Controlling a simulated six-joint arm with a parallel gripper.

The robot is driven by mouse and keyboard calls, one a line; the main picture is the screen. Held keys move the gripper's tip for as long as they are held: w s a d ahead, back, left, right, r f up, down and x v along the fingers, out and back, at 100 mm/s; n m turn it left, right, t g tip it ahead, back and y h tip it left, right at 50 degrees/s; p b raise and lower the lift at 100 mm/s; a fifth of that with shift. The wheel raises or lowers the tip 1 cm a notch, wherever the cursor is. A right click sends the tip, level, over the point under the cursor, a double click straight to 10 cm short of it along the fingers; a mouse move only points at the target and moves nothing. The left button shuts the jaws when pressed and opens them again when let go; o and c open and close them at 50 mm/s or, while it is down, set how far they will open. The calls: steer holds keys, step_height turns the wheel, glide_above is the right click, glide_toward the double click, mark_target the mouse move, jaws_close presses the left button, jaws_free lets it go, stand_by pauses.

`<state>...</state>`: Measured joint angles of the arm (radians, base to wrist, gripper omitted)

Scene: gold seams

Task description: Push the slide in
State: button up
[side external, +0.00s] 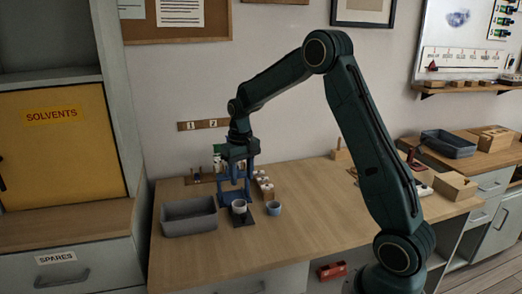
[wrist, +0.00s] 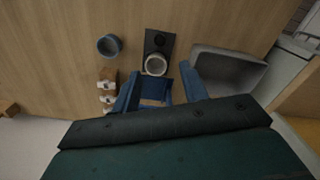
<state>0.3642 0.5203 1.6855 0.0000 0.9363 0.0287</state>
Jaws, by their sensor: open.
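A dark flat slide (wrist: 158,43) sticks out from a blue stand (wrist: 153,98) on the bench. A white cup (wrist: 155,65) stands on the slide. In the side external view the slide (side external: 244,221) lies in front of the blue stand (side external: 236,197), with the white cup (side external: 239,206) on it. My gripper (side external: 236,177) points down above the stand. In the wrist view my gripper (wrist: 157,80) has its two blue fingers apart, with nothing held between them. The inner end of the slide is hidden by the cup and stand.
A blue-grey cup (side external: 273,208) stands right of the slide. A grey bin (side external: 189,216) stands to the left. A wooden block with several small white items (side external: 266,187) is right of the stand. The front of the bench is clear.

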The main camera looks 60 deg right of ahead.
mark_target(243, 214)
step_height(243, 214, down, 14)
steer(key=shift+r, duration=0.1)
stand_by(0.9)
jaws_close()
